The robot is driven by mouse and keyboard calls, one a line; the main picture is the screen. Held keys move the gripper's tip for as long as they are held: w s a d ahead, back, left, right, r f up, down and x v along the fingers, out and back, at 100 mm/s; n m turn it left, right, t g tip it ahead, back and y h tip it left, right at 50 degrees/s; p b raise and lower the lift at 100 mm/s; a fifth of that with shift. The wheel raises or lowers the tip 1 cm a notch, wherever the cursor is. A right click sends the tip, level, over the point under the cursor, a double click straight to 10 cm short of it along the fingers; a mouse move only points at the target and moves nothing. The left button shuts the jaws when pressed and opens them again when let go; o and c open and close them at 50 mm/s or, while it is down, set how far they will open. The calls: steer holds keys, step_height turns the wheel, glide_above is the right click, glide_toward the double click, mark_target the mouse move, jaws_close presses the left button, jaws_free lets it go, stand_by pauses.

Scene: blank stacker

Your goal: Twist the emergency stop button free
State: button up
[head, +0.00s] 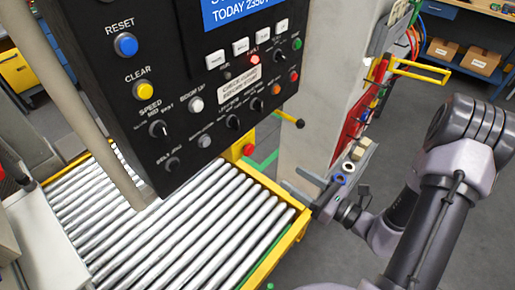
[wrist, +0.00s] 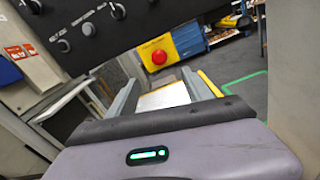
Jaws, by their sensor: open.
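The emergency stop button (head: 247,150) is a red knob on a yellow box, low behind the right edge of the black control panel. In the wrist view the red button (wrist: 159,57) shows whole on its yellow plate, under the panel's lower edge. My gripper (head: 303,184) is at the right, beyond the end of the roller conveyor and apart from the button. In the wrist view my gripper (wrist: 156,78) has its two grey fingers spread, with nothing between them. The button appears ahead, just above the gap between the fingertips.
The black control panel (head: 190,95), with several knobs and buttons, hangs over the roller conveyor (head: 190,220). A yellow rail (head: 275,238) edges the rollers. A concrete pillar (head: 315,90) with red fittings and cables stands behind my gripper. Grey floor (head: 320,250) is open at front right.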

mark_target(252, 152)
steer(key=b+x, duration=0.2)
steer(key=x, duration=1.3)
steer(key=shift+a, duration=0.1)
steer(key=shift+c, duration=0.5)
